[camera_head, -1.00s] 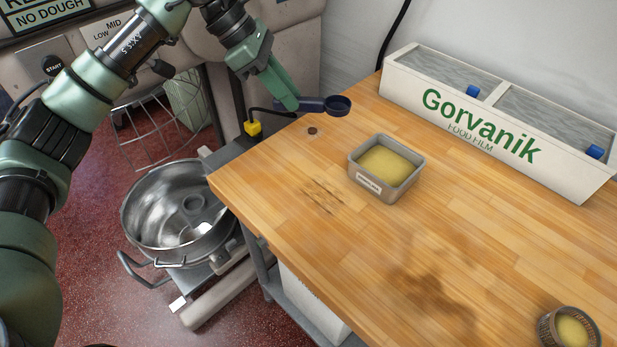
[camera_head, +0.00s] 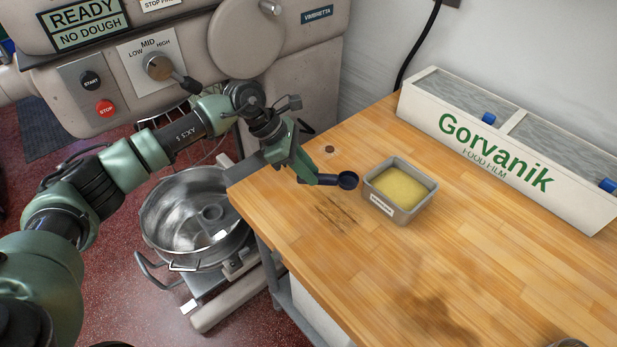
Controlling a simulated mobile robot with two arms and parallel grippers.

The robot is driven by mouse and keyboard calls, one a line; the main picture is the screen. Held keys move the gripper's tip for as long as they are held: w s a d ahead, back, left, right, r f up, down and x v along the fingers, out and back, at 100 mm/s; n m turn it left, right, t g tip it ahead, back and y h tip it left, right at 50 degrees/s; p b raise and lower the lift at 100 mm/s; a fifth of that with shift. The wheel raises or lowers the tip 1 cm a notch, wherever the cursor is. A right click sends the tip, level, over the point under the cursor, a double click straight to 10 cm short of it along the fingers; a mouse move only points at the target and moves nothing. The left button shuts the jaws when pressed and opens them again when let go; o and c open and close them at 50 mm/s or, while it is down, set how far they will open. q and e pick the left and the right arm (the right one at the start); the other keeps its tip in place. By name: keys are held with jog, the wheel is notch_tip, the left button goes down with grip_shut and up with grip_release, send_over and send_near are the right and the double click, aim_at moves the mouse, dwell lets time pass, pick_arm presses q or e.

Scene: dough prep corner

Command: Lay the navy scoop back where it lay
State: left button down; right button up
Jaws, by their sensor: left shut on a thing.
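The navy scoop (camera_head: 347,180) has a round bowl and a short handle. My left gripper (camera_head: 308,179) is shut on its handle, with the bowl pointing right. The scoop is over the left part of the wooden table (camera_head: 470,240), just left of the square metal tin (camera_head: 400,207) of yellow contents. I cannot tell whether the scoop touches the table top. Dark scratch marks (camera_head: 336,214) show on the wood just below the scoop in the picture. My right gripper is not in view.
A long white food film box (camera_head: 490,155) stands along the back right. A small dark round spot (camera_head: 329,150) is behind the scoop. A mixer with a steel bowl (camera_head: 160,220) is off the table's left edge.

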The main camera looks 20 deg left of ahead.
pick_arm(q)
notch_tip(320, 180, down, 3)
jog(key=shift+f+p, duration=0.15)
jog(key=shift+p, duration=0.2)
jog(key=shift+f, duration=0.1)
jog(key=shift+f+b, duration=0.15)
jog(key=shift+b, duration=0.15)
jog(key=c, duration=1.3)
grip_release()
jog(key=shift+r, duration=0.2)
jog(key=shift+a+r, duration=0.1)
jog(key=shift+r, duration=0.05)
jog(key=b+v, duration=0.3)
jog(key=v, duration=0.8)
jog(key=shift+a+r, duration=0.25)
jog(key=shift+r, duration=0.05)
